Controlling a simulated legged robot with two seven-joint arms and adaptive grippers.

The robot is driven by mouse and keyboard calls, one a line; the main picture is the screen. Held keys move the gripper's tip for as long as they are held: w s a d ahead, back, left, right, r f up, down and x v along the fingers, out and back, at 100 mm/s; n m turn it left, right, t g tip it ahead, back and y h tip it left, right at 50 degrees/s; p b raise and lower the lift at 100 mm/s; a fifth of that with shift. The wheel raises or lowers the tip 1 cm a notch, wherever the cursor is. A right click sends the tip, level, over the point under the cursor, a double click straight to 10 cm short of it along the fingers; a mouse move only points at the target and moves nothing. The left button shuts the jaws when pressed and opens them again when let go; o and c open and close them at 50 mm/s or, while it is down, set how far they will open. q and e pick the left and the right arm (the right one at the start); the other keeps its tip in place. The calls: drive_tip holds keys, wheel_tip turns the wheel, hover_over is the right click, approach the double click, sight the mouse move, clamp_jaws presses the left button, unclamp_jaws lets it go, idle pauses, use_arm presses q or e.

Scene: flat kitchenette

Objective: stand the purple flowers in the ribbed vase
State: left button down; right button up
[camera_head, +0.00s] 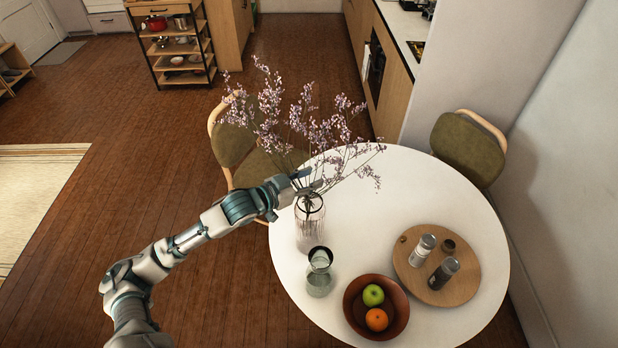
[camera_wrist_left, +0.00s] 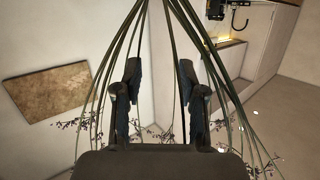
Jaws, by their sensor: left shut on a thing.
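The purple flowers (camera_head: 268,112) are a spreading bunch of thin branches with small pale purple blossoms, over the far left part of the round white table. My left gripper (camera_head: 303,182) is shut on their stems, just above the clear, pinkish ribbed vase (camera_head: 309,214). The vase stands upright at the table's left side. The lower stems appear to reach its mouth, but I cannot tell how far inside they go. In the left wrist view, green stems (camera_wrist_left: 176,45) fan past the fingers of my left gripper (camera_wrist_left: 158,95). My right gripper is out of view.
A smooth glass carafe (camera_head: 319,272) stands close in front of the vase. A brown bowl (camera_head: 352,309) holds an apple and an orange. A round wooden tray (camera_head: 432,293) carries shakers. Chairs stand behind the white table (camera_head: 420,190); its middle is clear.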

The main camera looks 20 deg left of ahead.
use_arm(q)
drive_tip(key=c, duration=0.6)
unclamp_jaws()
drive_tip(key=shift+d+r, duration=0.1)
drive_tip(key=shift+d, duration=0.3)
drive_tip(key=shift+s, duration=0.1)
drive_tip(key=shift+s+a, duration=0.2)
drive_tip(key=shift+a, duration=0.1)
drive_tip(key=v, duration=0.6)
drive_tip(key=shift+s+a, duration=0.15)
drive_tip(key=shift+s+a+r, duration=0.1)
drive_tip(key=shift+s+r, duration=0.05)
drive_tip(key=shift+s, duration=0.2)
drive_tip(key=shift+r, duration=0.1)
